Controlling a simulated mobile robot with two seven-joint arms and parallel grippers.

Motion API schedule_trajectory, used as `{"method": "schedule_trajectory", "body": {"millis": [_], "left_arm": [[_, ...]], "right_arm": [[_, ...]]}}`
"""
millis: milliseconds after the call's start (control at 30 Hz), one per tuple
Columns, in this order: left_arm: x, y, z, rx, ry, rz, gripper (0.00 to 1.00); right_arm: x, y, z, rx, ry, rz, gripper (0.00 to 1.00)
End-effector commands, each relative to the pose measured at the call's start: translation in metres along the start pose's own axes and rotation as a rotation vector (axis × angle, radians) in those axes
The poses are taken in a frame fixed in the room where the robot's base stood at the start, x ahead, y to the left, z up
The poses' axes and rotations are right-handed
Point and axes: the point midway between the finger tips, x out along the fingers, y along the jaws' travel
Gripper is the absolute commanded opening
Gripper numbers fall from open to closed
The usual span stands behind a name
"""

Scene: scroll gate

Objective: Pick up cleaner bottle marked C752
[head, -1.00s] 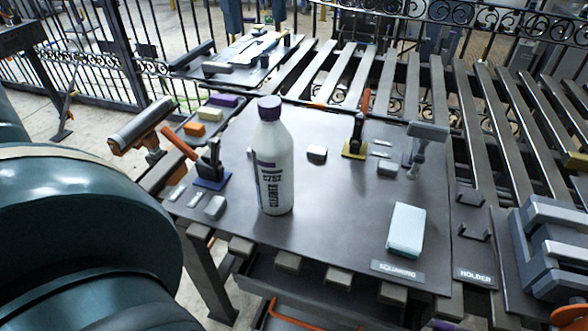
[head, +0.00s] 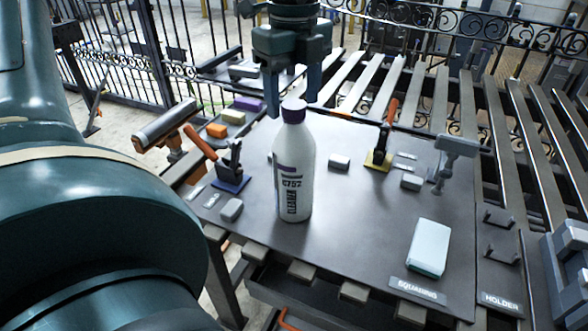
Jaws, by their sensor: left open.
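The cleaner bottle (head: 294,175) is white with a purple cap and dark lettering that reads C752 CLEANER. It stands upright on the grey work plate (head: 345,240), left of the middle. My left gripper (head: 293,103) comes down from the top of the head view with its fingers apart. The fingers are near the bottle's cap, one on each side in the picture. I cannot tell whether they touch it or how far behind it they are. My right gripper is not in view.
A toggle clamp with a blue base (head: 232,184) stands left of the bottle, and one with a yellow base (head: 378,160) right of it. A pale block (head: 428,248) lies by the SQUARING label (head: 417,290). Slatted rails run behind the plate.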

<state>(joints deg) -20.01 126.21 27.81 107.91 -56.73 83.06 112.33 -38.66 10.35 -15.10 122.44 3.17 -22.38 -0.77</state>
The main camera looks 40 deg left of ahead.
Motion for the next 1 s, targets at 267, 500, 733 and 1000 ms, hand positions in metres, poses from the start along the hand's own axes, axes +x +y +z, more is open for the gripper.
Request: {"method": "schedule_trajectory", "body": {"millis": [267,500,733,1000], "left_arm": [[0.023,0.0,0.0,0.0,0.001,-0.002,0.62],[0.023,0.0,0.0,0.001,0.0,-0.002,0.55],[0.022,0.0,0.0,0.001,0.0,-0.002,0.36],[0.022,0.0,0.0,0.001,0.0,-0.001,0.14]], "right_arm": [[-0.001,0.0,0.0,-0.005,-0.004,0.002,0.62],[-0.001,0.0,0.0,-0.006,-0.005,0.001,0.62],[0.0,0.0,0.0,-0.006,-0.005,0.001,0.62],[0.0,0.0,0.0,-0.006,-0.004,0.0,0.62]]}}
